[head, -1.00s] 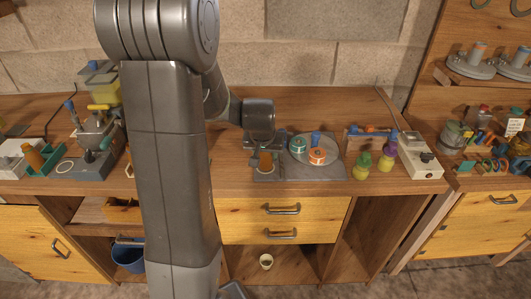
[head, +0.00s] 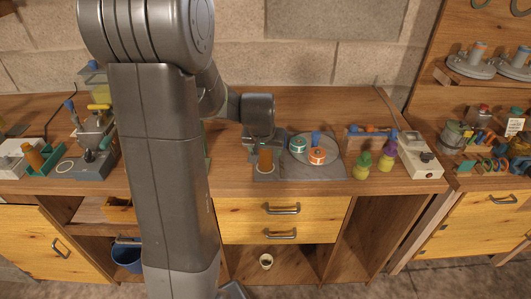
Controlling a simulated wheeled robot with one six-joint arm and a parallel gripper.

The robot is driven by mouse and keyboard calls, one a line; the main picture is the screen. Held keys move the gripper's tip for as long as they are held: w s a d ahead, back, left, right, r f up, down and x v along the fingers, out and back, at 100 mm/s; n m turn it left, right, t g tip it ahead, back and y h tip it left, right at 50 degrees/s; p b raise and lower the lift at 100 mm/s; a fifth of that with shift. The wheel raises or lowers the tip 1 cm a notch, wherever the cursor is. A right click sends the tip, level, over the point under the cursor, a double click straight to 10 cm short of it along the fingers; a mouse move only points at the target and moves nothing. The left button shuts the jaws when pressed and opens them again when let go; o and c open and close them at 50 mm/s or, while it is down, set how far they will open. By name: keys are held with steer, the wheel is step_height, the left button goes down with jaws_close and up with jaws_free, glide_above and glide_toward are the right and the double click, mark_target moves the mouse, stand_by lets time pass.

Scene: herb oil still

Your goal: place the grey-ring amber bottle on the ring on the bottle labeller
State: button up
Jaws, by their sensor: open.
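An amber bottle (head: 265,161) stands upright at the left end of a dark grey slab, which I take for the bottle labeller (head: 333,171). The slab also carries a round disc with orange and green rolls. My gripper (head: 265,146) is open at the upper part of this bottle, pointing down; whether the fingers touch it I cannot tell. The bottle's top is hidden by my gripper, and its grey ring is too small to make out. The ring under it is not clearly visible now.
Green and purple-topped bottles (head: 387,156) and a white box with a black knob (head: 418,160) stand to the right. At the left are a grey machine (head: 93,146) and a green tray (head: 48,161) with an orange-brown bottle. The bench front is open.

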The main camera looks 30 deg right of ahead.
steer(key=v, duration=1)
steer(key=shift+a, duration=0.15)
